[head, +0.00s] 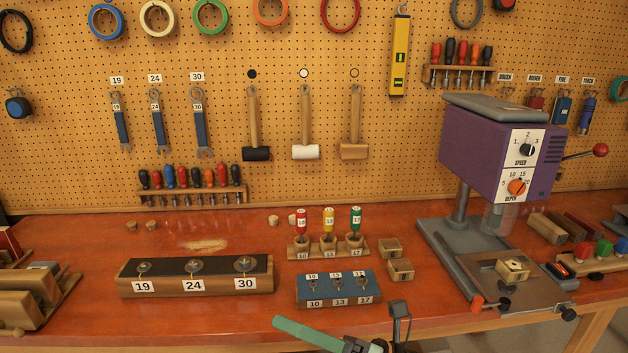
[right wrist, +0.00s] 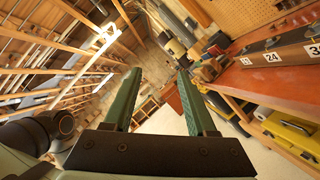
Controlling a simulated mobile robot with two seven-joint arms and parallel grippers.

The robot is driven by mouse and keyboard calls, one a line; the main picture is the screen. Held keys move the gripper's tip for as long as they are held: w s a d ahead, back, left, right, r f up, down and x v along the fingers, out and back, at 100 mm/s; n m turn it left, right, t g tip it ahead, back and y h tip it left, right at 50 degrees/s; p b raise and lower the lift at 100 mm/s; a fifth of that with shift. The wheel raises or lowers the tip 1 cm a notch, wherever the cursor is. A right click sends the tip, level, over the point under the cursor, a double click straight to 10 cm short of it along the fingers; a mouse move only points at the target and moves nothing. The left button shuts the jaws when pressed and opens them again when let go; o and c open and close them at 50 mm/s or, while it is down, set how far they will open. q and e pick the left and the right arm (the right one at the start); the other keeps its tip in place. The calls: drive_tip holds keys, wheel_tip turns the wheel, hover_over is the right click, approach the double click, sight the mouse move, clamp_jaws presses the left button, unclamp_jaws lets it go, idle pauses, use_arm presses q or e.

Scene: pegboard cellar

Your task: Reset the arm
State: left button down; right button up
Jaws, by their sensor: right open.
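My right gripper (head: 292,330) shows at the bottom middle of the head view, in front of the red bench's near edge. One green finger points left there; the other finger is not clearly visible. In the right wrist view, the right gripper's (right wrist: 158,75) two green fingers stand wide apart with nothing between them. The gripper is open and empty, and clear of the bench objects. My left gripper is in neither view.
The red bench (head: 220,305) is close to the gripper. A blue-topped block (head: 338,293) and a long numbered block (head: 195,283) stand behind it. A purple drill press (head: 480,150) stands at right. The wrist view shows a yellow case (right wrist: 290,132) below the bench.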

drive_tip(key=d+f+m+t+h, duration=0.65)
drive_tip(key=f+m, duration=0.35)
drive_tip(key=m, duration=0.4)
drive_tip(key=d+f+m+t+h, duration=0.5)
drive_tip(key=d+f+m+h, duration=0.4)
drive_tip(key=m, duration=0.6)
drive_tip(key=s+d+f+m+g+h, duration=0.1)
drive_tip(key=s+d+f+m+g, duration=0.1)
drive_tip(key=s+f+m, duration=0.3)
drive_tip(key=s+d+f+m+g+h, duration=0.2)
drive_tip(key=s+f+m+g, duration=0.3)
drive_tip(key=s+f, duration=0.4)
wheel_tip(320, 180, down, 3)
drive_tip(key=shift+s+d+f, duration=0.15)
drive_tip(key=shift+s, duration=0.15)
